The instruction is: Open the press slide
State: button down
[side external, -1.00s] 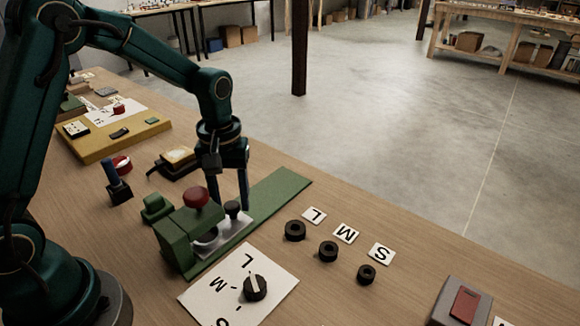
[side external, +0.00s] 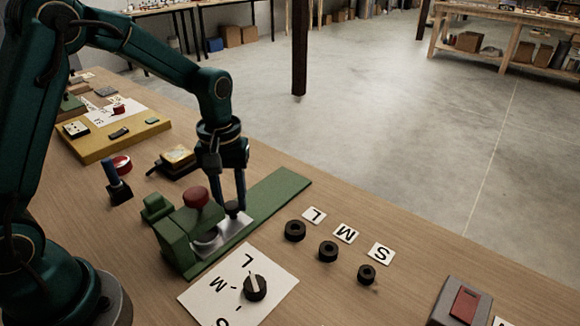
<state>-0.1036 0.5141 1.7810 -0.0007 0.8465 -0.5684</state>
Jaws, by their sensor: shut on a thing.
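The green press (side external: 177,250) stands on a long green base strip (side external: 280,190), with a red knob (side external: 196,197) on top. A silver slide plate (side external: 238,223) sticks out of the press along the strip. A small dark knob (side external: 233,207) stands upright on the plate. My gripper (side external: 235,205) points down over the slide, its fingers shut on the dark knob. The fingers partly hide the knob. The green strip beyond the plate is bare.
Black rings (side external: 328,251) lie right of the press beside L, M and S cards (side external: 345,233). A dial (side external: 255,287) sits on a white sheet in front.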

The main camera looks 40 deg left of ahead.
jog(key=shift+w+r, duration=0.1)
dwell(0.7)
jog(key=shift+w, duration=3.85)
jog(key=c, duration=0.8)
grip_release()
